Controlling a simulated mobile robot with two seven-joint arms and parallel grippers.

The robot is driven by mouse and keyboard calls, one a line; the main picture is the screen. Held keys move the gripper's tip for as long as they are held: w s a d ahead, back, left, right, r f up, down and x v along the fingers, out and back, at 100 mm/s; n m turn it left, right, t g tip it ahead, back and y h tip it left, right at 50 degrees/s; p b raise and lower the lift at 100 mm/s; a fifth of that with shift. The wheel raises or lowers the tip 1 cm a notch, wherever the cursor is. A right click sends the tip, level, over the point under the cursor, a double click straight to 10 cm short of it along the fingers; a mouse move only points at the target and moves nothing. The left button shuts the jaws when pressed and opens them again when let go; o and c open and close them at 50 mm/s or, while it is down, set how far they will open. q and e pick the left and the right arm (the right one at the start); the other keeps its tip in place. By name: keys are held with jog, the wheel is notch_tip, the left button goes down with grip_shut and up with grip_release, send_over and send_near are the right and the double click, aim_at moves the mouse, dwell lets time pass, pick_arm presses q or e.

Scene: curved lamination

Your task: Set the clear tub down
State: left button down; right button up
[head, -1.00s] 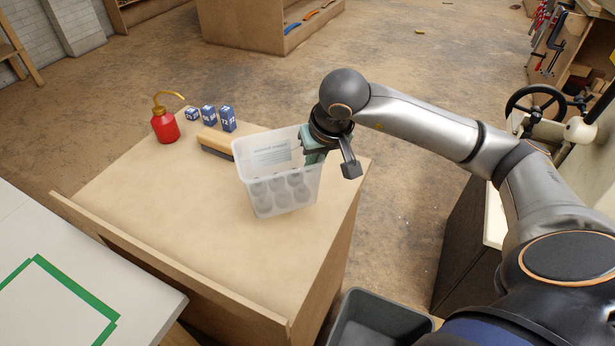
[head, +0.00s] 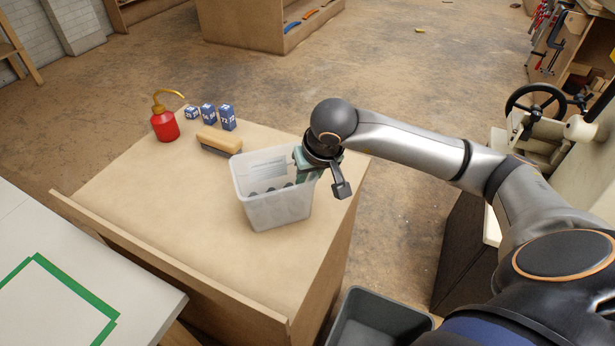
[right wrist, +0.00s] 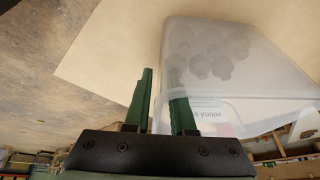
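The clear tub (head: 280,210) is a translucent box with a label and several round grey knobs inside. It stands upright on the wooden table in the head view and appears to rest on its top. It also shows in the right wrist view (right wrist: 235,70). My right gripper (right wrist: 161,75) is at the tub's right side wall. One green finger is outside the wall and the other inside, seen through the plastic. A narrow gap shows between the fingers, so it looks slightly open around the wall. My left gripper is out of view.
The wooden table (head: 160,210) has free room left of the tub. A brush (head: 220,140), blue number blocks (head: 228,118) and a red oil can (head: 165,125) stand along its back. A raised lip (head: 150,265) edges the front. A grey bin (head: 380,320) is below right.

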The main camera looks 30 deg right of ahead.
jog(key=shift+o, duration=0.5)
jog(key=shift+r+p, duration=0.25)
jog(key=shift+p, duration=0.05)
jog(key=v, duration=1.1)
jog(key=shift+s+r+p, duration=0.15)
jog(key=shift+r+p, duration=0.15)
jog(key=shift+r, duration=0.1)
